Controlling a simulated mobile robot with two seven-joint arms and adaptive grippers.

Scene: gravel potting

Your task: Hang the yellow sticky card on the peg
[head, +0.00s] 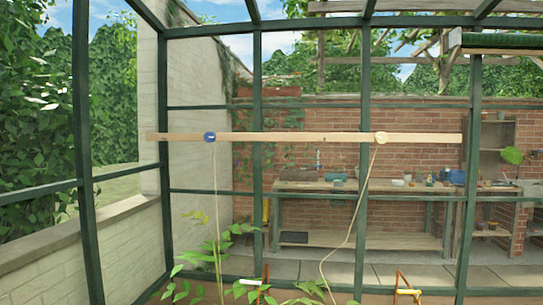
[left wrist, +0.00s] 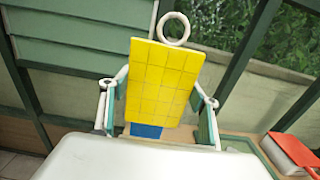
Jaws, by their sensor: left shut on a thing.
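In the left wrist view, the yellow sticky card (left wrist: 163,82), marked with a grid, has a pale ring (left wrist: 173,29) at its top edge. My left gripper (left wrist: 158,112) is shut on the card, with a finger at each side of it. In the head view, a wooden rail (head: 290,137) runs across the greenhouse frame. It carries a blue round peg (head: 210,137) at left and a cream round peg (head: 381,138) at right. A string hangs down from each peg. The card and both grippers are out of the head view.
Green plants (head: 215,250) rise below the blue peg, along its string. Dark green frame posts (head: 257,200) stand behind the rail. A workbench (head: 340,187) with pots stands farther back.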

